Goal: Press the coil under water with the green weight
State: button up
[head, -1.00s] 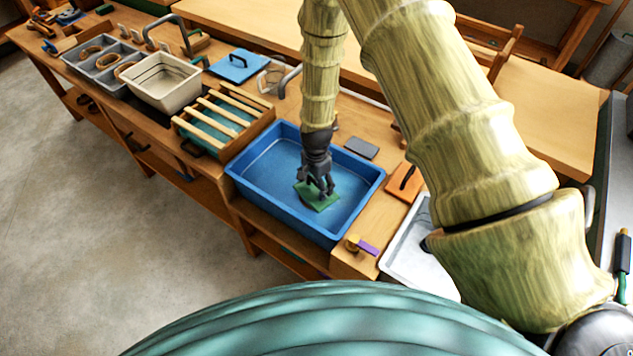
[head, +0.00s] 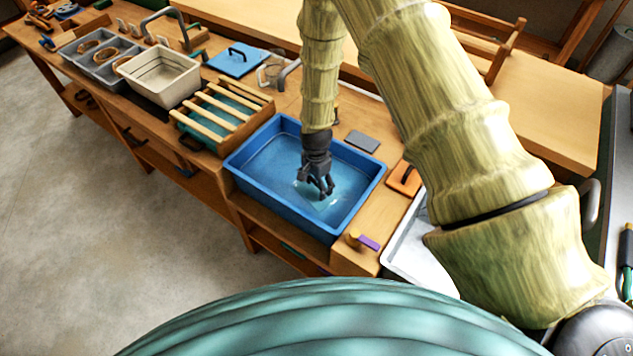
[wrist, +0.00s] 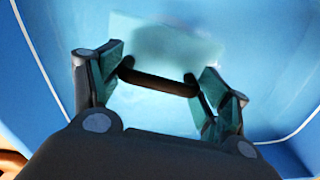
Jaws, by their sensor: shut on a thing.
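A blue tub (head: 243,180) of water is set in the bench. My gripper (head: 318,190) reaches down into it, its fingertips at or under the water. In the wrist view my gripper (wrist: 160,85) is shut on the dark bar handle of the green weight (wrist: 180,45). The weight's flat plate looks pale and blurred through the water. In the head view only a pale, glinting patch shows around the fingers. I cannot make out the coil in either view; whether it lies under the weight cannot be told.
A slatted wooden rack (head: 222,115) stands left of the tub. A grey slab (head: 362,141) lies behind it, an orange lidded thing (head: 403,178) to its right. A white tray (head: 415,250) and a purple-tabbed piece (head: 368,243) are near its front right. The tub walls surround my gripper.

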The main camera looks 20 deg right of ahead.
aim_at(316, 190)
jog(key=shift+f+b, duration=1.15)
jog(key=shift+f, duration=0.9)
jog(key=o, duration=1.2)
jog(key=shift+r+p, duration=1.65)
jog(key=shift+r, duration=1.1)
jog(key=shift+o, duration=1.3)
jog(key=shift+r+p, duration=0.3)
jog(key=shift+r, duration=0.2)
notch_tip(316, 190, up, 10)
jog(key=p, duration=0.6)
jog(key=shift+r, duration=0.25)
